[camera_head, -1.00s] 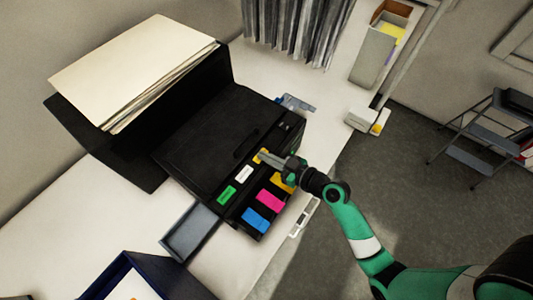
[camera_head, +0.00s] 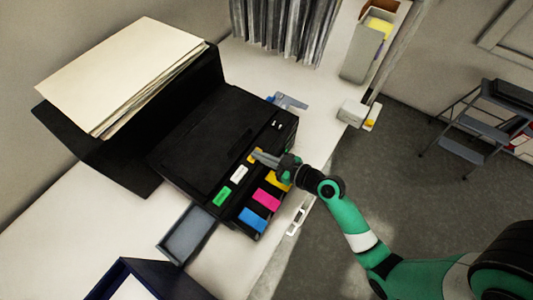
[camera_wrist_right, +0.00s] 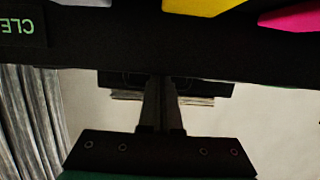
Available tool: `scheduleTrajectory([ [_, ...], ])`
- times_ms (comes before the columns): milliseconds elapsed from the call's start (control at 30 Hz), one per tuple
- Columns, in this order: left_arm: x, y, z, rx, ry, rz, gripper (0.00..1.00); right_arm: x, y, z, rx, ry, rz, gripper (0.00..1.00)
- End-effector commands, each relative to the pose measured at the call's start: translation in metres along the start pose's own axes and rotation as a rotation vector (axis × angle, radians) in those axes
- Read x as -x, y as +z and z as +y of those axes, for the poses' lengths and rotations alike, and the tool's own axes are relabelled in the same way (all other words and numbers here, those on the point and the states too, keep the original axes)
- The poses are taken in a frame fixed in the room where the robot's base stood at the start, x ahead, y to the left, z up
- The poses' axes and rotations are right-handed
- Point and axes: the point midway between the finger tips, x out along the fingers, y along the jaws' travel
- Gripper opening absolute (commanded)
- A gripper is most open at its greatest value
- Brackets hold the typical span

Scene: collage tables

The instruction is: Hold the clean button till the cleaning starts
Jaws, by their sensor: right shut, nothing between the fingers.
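The black printer (camera_head: 205,135) sits on the white table with its front panel facing right. Green, white and yellow buttons or labels (camera_head: 239,174) line its front top edge. In the right wrist view, green letters reading "CLE", upside down, mark a dark label (camera_wrist_right: 22,27) at the upper left. The button belonging to it I cannot pick out. My right gripper (camera_head: 258,154) is shut and empty, its tips at the yellow patch on the panel edge; contact is unclear. In the wrist view its fingers (camera_wrist_right: 160,85) reach the black panel, right of the label. My left gripper is out of view.
Yellow, magenta and blue cartridges (camera_head: 266,199) line the printer's front. A grey tray (camera_head: 187,236) sticks out at its near side. A paper stack (camera_head: 125,75) stands in the rear feeder. A dark blue box (camera_head: 150,278) is at the lower left. Files (camera_head: 290,28) stand behind.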

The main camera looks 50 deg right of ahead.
Motion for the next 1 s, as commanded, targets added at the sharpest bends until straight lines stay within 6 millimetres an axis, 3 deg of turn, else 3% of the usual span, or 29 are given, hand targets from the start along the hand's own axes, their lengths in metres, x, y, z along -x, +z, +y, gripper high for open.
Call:
scheduleTrajectory([
  [67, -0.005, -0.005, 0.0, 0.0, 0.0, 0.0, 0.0, 0.002, 0.001, -0.002, 0.0, -0.006, -0.023, 0.0],
  [267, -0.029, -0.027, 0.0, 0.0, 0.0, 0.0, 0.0, 0.008, -0.046, -0.005, 0.004, -0.013, -0.005, 0.0],
  [333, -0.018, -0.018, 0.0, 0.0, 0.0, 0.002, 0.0, 0.023, -0.034, -0.003, 0.001, -0.007, -0.004, 0.0],
  [633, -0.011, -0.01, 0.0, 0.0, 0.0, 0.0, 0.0, 0.089, -0.039, -0.002, -0.001, -0.005, 0.001, 0.0],
  [800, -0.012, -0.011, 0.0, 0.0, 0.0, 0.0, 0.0, 0.104, -0.041, -0.003, 0.002, -0.008, 0.002, 0.0],
  [1000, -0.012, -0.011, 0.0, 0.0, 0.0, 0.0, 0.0, 0.106, -0.041, -0.003, 0.003, -0.011, 0.004, 0.0],
])
